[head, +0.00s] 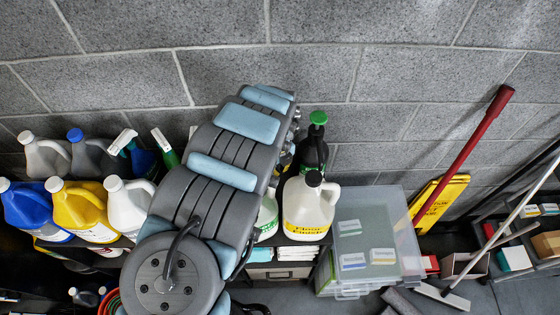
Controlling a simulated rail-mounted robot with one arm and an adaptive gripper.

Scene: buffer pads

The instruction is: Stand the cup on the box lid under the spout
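A clear plastic box with a see-through lid (384,218) stands right of the middle in the head view, with a few pale labels showing on or through it. I see no cup in this view. I cannot pick out a spout for certain. My grey and light-blue arm fills the middle of the picture and hides part of the shelf and bottles behind it. My gripper is not visible.
A white jug with a dark cap (310,206) stands just left of the box, with a green-capped dark bottle (313,152) behind. Several jugs, including a yellow one (82,211), crowd the left. A red-handled tool (466,158) leans at the right.

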